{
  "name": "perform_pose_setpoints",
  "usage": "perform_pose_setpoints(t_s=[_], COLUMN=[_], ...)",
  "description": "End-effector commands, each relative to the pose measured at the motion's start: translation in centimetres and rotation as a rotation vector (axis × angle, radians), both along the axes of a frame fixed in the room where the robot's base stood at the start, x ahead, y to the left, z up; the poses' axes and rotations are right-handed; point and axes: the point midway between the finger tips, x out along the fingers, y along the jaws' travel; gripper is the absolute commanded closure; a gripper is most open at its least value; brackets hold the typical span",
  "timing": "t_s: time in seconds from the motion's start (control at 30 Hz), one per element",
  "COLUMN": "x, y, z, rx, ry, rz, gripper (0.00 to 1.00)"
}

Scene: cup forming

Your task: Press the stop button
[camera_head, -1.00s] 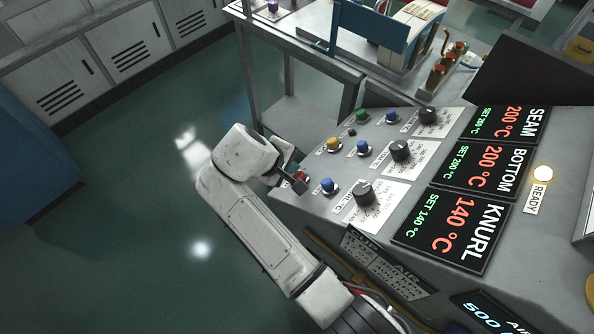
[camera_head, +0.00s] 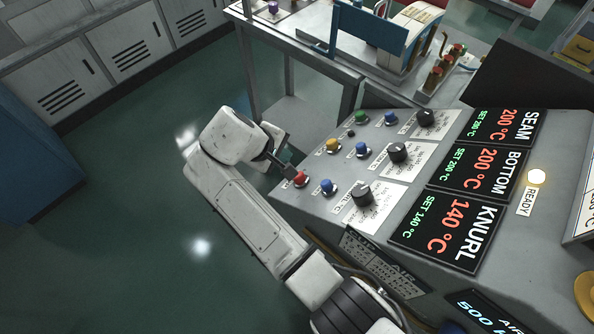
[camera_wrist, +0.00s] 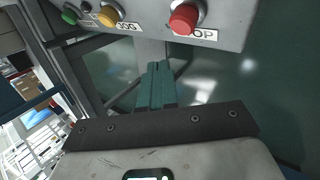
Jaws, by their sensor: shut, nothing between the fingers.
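The red stop button (camera_head: 301,178) sits at the lower left corner of the sloped grey control panel (camera_head: 290,200). In the wrist view the red button (camera_wrist: 184,19) is at the top, above a label of which "OP" is readable. My gripper (camera_head: 291,172) is shut and empty, its tips just left of the red button in the head view. In the wrist view my closed fingers (camera_wrist: 158,68) point toward the panel edge, below and left of the button. I cannot tell whether they touch the panel.
A yellow button (camera_head: 333,145), a blue button (camera_head: 327,186) and another blue button (camera_head: 362,149) are close by. Black knobs (camera_head: 362,195) and temperature displays (camera_head: 440,233) lie to the right. The floor left of the panel is clear.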

Motion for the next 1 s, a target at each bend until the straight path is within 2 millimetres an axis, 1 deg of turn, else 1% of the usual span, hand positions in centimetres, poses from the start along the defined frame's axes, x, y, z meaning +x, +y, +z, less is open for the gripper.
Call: perform_pose_setpoints(t_s=[0.03,0.23,1.0], x=[0.2,0.8,0.8], y=[0.3,0.9,1.0], z=[0.6,1.8,1.8], rx=[0.000,-0.001,0.000], ry=[-0.001,-0.001,0.000], rz=[0.001,0.000,0.000], gripper=[1.00,1.00,1.00])
